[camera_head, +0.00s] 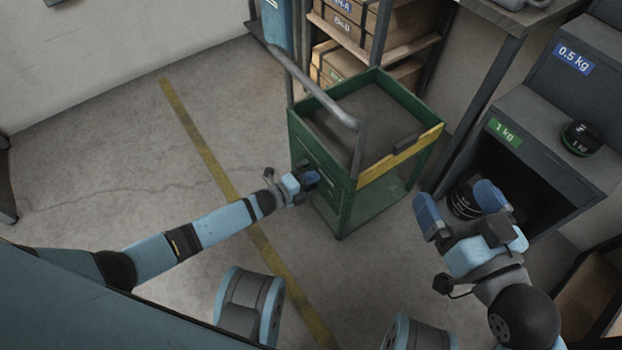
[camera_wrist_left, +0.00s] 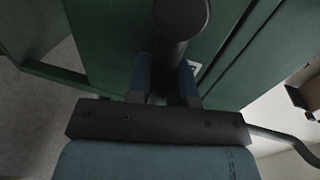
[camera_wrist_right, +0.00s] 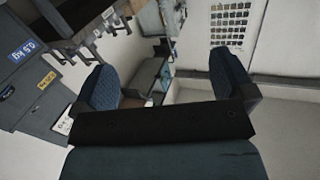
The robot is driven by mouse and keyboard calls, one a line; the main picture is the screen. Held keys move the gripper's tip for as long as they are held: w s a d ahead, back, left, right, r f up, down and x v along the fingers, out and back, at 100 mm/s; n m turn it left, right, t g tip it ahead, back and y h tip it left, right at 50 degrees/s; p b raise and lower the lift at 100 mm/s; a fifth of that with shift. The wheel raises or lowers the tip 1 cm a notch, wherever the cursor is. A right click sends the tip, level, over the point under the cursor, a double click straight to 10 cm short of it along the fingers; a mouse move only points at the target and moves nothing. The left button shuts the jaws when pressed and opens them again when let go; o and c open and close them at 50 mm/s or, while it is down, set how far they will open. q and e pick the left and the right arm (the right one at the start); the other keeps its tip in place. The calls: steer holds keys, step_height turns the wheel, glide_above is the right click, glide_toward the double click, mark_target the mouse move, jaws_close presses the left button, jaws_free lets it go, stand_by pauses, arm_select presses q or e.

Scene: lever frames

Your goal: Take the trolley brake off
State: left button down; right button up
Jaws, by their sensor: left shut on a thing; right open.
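The green trolley (camera_head: 312,137) stands on the floor in the middle of the head view. It has a grey push handle (camera_head: 318,92) and a yellow strip on one upper edge. My left gripper (camera_head: 311,179) is at the trolley's near left side. In the left wrist view, its blue fingers are shut on a dark round bar (camera_wrist_left: 181,22), probably the brake lever, in front of green panels. The fingers hide part of the bar. My right gripper (camera_head: 458,205) is open and empty, right of the trolley; its spread fingers also show in the right wrist view (camera_wrist_right: 165,88).
A grey weight cabinet (camera_head: 548,125) with 0.5 kg and 1 kg labels stands at the right, with a black weight (camera_head: 581,139) on it. A shelf with wooden boxes (camera_head: 345,30) is behind the trolley. The floor to the left is clear, with a yellow line (camera_head: 200,145).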

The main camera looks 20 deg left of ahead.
arm_select(q)
steer(key=c, duration=1)
jaws_free()
arm_select(e)
steer(key=shift+s+f, duration=0.1)
steer(key=shift+f, duration=0.35)
arm_select(q)
steer(key=shift+r, duration=0.1)
arm_select(e)
steer(key=shift+r, duration=0.15)
arm_select(q)
steer(key=shift+s+a+r, duration=0.1)
steer(key=shift+s+a, duration=0.2)
steer(key=shift+s, duration=0.05)
steer(key=shift+p+v, duration=2.5)
steer(key=shift+v, duration=3.9)
arm_select(e)
steer(key=shift+m+t, duration=0.5)
steer(key=shift+m, duration=0.3)
steer(key=shift+s+a+r, duration=0.1)
steer(key=shift+s+r, duration=0.15)
steer(key=shift+r, duration=0.85)
steer(key=shift+s+a+r, duration=0.1)
steer(key=shift+s+r, duration=0.1)
steer(key=shift+r, duration=0.85)
